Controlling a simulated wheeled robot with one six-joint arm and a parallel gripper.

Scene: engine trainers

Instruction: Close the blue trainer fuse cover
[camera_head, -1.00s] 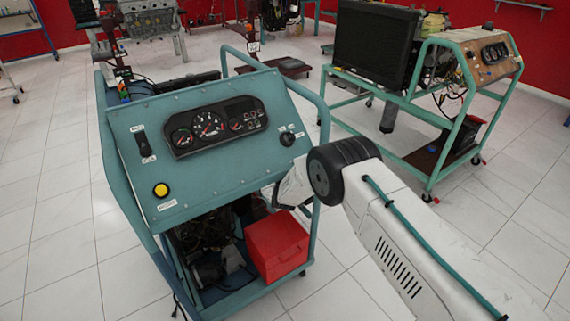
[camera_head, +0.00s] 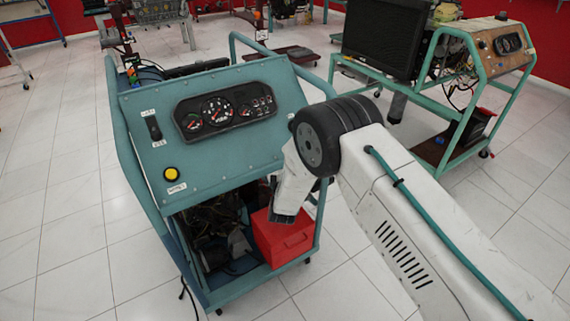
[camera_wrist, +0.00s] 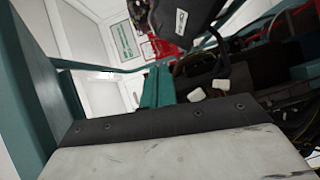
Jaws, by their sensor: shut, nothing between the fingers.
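The blue trainer (camera_head: 225,165) stands in the middle of the head view, with a gauge cluster on its sloped panel and an open engine bay below. My arm covers the panel's right end. My gripper (camera_wrist: 156,80) shows in the wrist view as two teal fingers, shut and empty, pointing into the dark bay. In the head view my gripper is hidden or cannot be told from the wrist. A dark labelled box (camera_wrist: 180,25) hangs beyond the fingertips in the wrist view; I cannot tell whether it is the fuse cover. I cannot make out contact.
A red box (camera_head: 283,238) sits at the trainer's lower right, close to my wrist. Blue frame tubes (camera_head: 123,165) edge the trainer, and cables and engine parts fill the bay. Tiled floor is clear at left.

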